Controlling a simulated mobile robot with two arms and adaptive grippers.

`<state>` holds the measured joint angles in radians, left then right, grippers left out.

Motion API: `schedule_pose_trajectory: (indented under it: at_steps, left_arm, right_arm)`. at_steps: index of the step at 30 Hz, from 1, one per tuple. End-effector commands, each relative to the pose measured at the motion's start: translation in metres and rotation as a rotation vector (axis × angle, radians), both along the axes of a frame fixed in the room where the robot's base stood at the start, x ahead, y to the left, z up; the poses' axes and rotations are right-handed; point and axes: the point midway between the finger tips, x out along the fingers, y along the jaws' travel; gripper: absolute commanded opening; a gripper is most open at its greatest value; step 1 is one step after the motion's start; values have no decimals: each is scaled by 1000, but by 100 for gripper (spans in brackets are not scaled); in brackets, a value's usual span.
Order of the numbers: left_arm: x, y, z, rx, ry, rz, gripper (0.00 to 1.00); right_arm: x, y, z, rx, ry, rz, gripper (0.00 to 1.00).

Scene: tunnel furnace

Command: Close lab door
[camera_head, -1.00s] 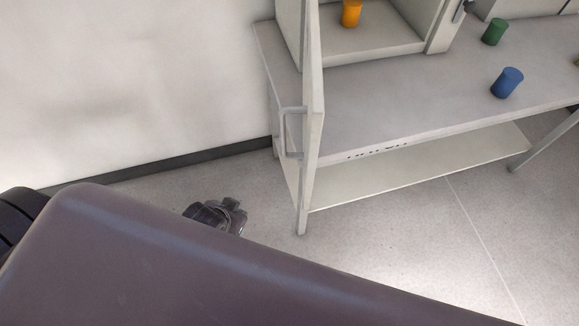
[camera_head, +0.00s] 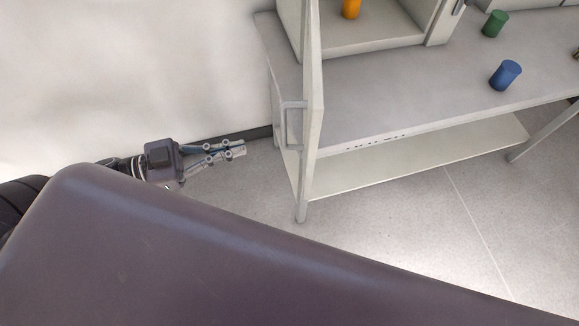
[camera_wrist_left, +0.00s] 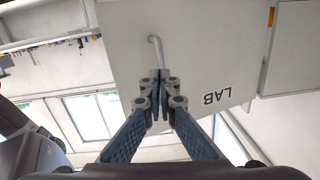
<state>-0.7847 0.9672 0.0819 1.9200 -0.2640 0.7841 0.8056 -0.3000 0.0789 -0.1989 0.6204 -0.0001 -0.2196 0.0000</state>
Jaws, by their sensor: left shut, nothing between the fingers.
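The lab door (camera_head: 313,90) is a pale panel standing open, seen nearly edge-on at the left end of the bench. Its grey bar handle (camera_head: 287,125) is on the door's left face. My left gripper (camera_head: 240,147) is shut and empty, left of the handle and apart from it in the head view. In the left wrist view the door (camera_wrist_left: 200,50) bears the letters LAB. The handle (camera_wrist_left: 156,45) appears just beyond the shut fingertips (camera_wrist_left: 160,76). My right gripper is not in view.
The open compartment (camera_head: 385,42) holds an orange cylinder (camera_head: 351,8). A green cylinder (camera_head: 495,23) and a blue cylinder (camera_head: 505,75) stand on the grey benchtop (camera_head: 420,95). A lower shelf (camera_head: 420,158) is below. The wall (camera_head: 120,70) is at the left. The floor (camera_head: 400,230) in front is clear.

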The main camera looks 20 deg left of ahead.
Motion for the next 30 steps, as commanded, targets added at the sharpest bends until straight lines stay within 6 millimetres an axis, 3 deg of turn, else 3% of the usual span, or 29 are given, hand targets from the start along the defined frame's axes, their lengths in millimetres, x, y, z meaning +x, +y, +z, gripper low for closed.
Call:
schedule_pose_trajectory:
  at_steps: [4,10,16,30]
  left_arm:
    - [-37,0,12,-43,27,-199,0]
    - [-60,2,20,-76,53,-316,0]
    - [-55,-16,23,-80,49,-323,0]
    - [-29,-100,26,-82,46,-321,0]
  right_arm:
    - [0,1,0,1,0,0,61]
    - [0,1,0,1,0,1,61]
    - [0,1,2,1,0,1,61]
    - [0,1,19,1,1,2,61]
